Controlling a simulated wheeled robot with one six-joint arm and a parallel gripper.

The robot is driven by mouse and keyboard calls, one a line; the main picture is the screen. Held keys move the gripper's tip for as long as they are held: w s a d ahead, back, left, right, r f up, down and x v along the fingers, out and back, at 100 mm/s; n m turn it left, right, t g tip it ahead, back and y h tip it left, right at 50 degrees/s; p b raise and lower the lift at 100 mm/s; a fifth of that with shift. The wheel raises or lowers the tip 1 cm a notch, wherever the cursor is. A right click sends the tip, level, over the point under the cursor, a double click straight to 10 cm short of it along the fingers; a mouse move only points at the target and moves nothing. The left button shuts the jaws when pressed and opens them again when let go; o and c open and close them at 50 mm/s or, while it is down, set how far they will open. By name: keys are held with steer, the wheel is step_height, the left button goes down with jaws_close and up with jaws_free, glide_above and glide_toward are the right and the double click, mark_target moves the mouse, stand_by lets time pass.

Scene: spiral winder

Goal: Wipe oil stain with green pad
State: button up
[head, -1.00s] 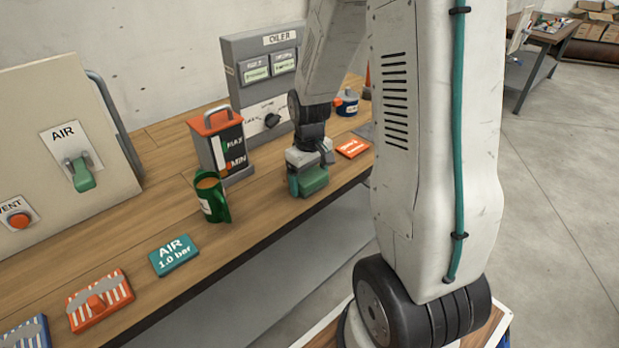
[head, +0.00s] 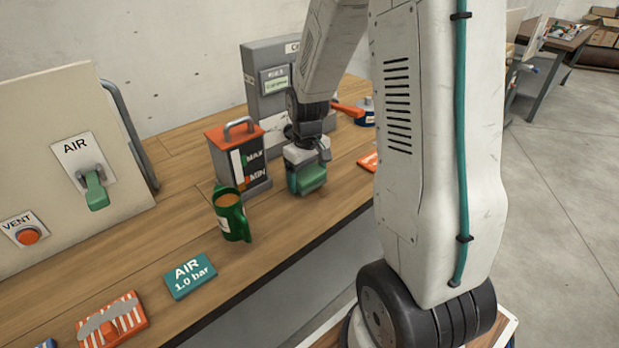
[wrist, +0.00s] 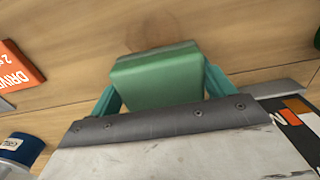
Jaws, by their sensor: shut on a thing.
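My gripper (head: 306,170) is shut on the green pad (head: 311,182) over the bench, right of the mug and the MAX/MIN container. In the wrist view the pad (wrist: 158,82) sits between the two teal fingers, broad green face showing. I cannot tell whether its underside touches the wood. A faint darker patch (wrist: 166,27) shows on the bench just beyond the pad in the wrist view; I cannot tell whether it is the oil stain or wood grain. No clear stain shows in the head view.
A green mug (head: 232,214) with brown contents stands left of my gripper. Behind it is the MAX/MIN container (head: 222,160). The grey oiler panel (head: 262,52) stands at the back. A teal AIR sign (head: 190,275) and an orange sign (head: 368,161) lie on the bench.

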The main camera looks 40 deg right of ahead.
mark_target(305, 170)
steer(key=shift+w, duration=0.7)
steer(key=shift+s+a+r, duration=0.1)
steer(key=shift+a+r, duration=0.05)
steer(key=shift+r, duration=0.75)
steer(key=shift+d+r, duration=0.2)
steer(key=shift+r, duration=0.45)
steer(key=shift+s+a+r, duration=0.1)
steer(key=shift+r, duration=2.15)
